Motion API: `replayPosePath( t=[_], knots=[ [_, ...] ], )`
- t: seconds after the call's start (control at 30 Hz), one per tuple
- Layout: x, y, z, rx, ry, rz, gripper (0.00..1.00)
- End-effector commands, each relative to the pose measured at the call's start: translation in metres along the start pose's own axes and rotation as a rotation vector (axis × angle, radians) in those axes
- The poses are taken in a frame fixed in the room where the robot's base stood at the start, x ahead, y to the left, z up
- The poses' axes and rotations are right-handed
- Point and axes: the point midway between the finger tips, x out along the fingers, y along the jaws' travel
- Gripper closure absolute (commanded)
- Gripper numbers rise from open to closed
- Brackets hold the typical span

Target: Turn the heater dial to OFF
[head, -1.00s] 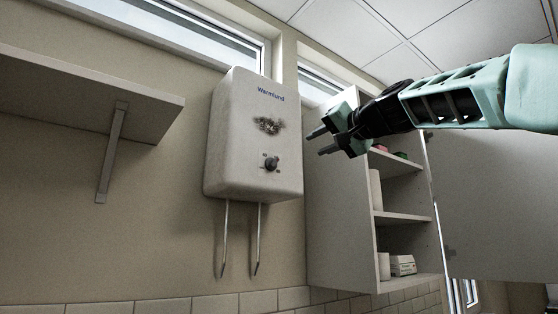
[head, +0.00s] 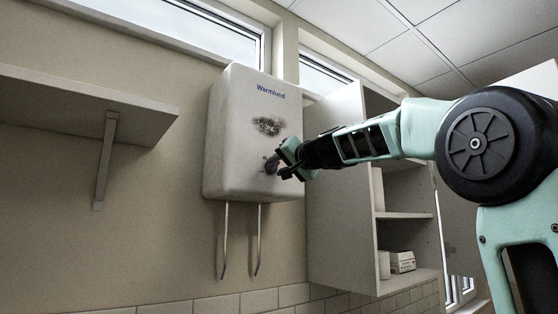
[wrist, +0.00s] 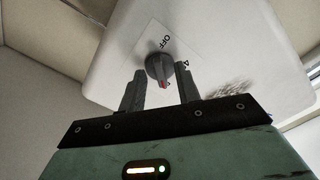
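The white Warmlund heater (head: 235,140) hangs on the wall, with a dark scorched or dirty patch on its front. Its grey dial (head: 271,164) is on the lower front, partly hidden by my gripper (head: 280,167). In the wrist view the dial (wrist: 157,66) sits on a pale label with the word OFF (wrist: 167,41) and a small triangle mark. The red mark on the dial points toward my gripper's side, away from OFF. My gripper (wrist: 160,72) is open, its fingertips on either side of the dial, with a visible gap at each side.
An open wall cabinet (head: 335,190) with a few items on its shelves stands right of the heater, under my arm. A shelf (head: 75,100) juts from the wall at left. Two pipes (head: 225,240) run down below the heater.

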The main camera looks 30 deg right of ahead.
Motion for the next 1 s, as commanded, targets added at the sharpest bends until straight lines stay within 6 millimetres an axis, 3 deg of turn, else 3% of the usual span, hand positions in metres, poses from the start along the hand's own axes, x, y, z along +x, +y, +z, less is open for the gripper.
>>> replayPosePath(
  t=[0.3, 0.33, 0.43, 0.47, 1.0],
  knots=[
    [0.0031, -0.0001, 0.0003, 0.0, 0.001, -0.001, 0.67],
    [0.0031, -0.0001, 0.0003, 0.0, 0.001, -0.001, 0.7],
    [0.003, -0.0001, 0.0002, 0.0, 0.001, 0.0, 0.98],
    [0.003, -0.0001, 0.0002, 0.0, 0.001, 0.0, 1.0],
    [0.0031, 0.0031, 0.003, -0.114, 0.003, 0.0, 1.0]
  ],
)
